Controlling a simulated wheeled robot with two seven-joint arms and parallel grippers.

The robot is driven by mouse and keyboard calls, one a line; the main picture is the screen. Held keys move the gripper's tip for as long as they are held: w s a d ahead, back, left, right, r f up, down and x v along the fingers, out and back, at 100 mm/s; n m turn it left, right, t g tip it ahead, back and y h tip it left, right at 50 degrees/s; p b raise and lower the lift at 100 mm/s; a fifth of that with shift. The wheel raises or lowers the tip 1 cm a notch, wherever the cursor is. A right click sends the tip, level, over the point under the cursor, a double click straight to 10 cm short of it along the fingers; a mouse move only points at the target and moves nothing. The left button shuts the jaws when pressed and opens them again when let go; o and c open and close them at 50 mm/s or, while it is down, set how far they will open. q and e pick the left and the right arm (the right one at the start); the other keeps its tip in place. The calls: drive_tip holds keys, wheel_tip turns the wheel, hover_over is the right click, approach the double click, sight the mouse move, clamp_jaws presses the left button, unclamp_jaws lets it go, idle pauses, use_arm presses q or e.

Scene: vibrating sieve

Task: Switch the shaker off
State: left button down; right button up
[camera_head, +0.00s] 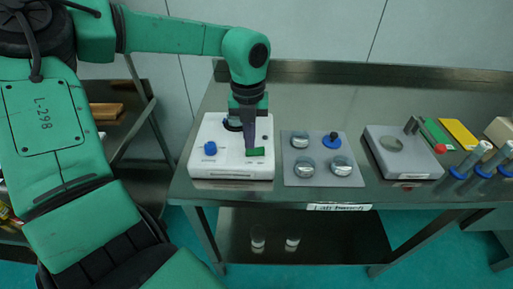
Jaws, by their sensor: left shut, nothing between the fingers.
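The white shaker (203,168) sits at the left end of the steel bench. It has a blue knob (210,148) at its front left and a green switch (258,152) at its front right. My left gripper (249,149) points down over the shaker, shut and empty, with its tips right at the green switch. I cannot tell whether they touch or press it. The fingers hide part of the switch, and the gripper covers part of a dark blue piece (232,125) at the back of the shaker. My right gripper is not in view.
A grey plate (295,178) with several round metal-and-glass pieces lies just right of the shaker. Further right is a grey device (408,166) with a red-tipped lever, then green and yellow strips and blue-based tubes (476,158). The bench (300,100) is clear behind the shaker and plate.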

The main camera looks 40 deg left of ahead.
use_arm(q)
wheel_tip(320, 180, up, 6)
drive_tip(key=p, duration=0.3)
drive_tip(key=shift+r, duration=0.1)
idle(0.4)
